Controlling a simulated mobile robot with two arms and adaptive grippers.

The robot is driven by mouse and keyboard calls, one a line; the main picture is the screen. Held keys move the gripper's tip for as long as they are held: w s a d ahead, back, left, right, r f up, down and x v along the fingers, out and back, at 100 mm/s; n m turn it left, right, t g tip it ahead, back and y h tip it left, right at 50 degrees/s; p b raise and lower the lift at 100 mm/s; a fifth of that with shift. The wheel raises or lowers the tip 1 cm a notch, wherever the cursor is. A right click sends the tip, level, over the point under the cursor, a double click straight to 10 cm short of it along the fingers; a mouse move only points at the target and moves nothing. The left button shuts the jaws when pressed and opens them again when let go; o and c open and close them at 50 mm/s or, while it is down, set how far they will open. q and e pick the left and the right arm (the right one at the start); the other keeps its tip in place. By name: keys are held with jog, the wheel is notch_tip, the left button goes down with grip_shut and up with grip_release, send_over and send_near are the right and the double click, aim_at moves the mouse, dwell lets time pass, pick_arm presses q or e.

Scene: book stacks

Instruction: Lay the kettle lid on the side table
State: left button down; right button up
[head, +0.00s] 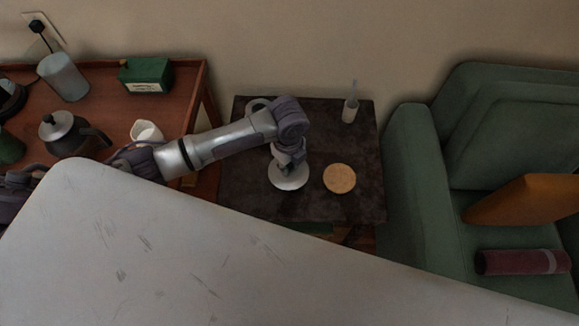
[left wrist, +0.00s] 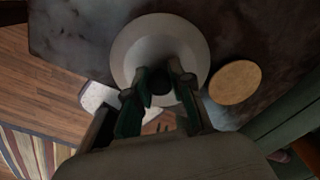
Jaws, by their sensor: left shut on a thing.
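The kettle lid (head: 290,177) is a pale grey disc with a dark knob. It is at the dark side table (head: 345,205), left of the cork mat. I cannot tell if it touches the tabletop. My left gripper (head: 287,160) points down from above and is shut on the lid's knob. In the left wrist view the lid (left wrist: 140,42) lies flat between and beyond the fingers (left wrist: 160,88), and they close around the dark knob. My right gripper is not in view.
A round cork mat (head: 340,178) lies just right of the lid. A green armchair (head: 412,150) is right of the table. A wooden table (head: 105,100) at left holds a kettle (head: 68,138) and a green box (head: 145,75).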

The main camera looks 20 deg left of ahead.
pick_arm(q)
jog(key=shift+w+a+f, duration=0.2)
jog(key=shift+w+f, duration=0.35)
jog(key=shift+w, duration=0.3)
notch_tip(320, 180, down, 4)
jog(key=shift+r, duration=0.1)
jog(key=c, duration=1)
grip_release()
jog(key=shift+f, duration=0.2)
notch_tip(320, 180, up, 12)
jog(key=shift+r+p, duration=0.15)
jog(key=shift+p, duration=0.25)
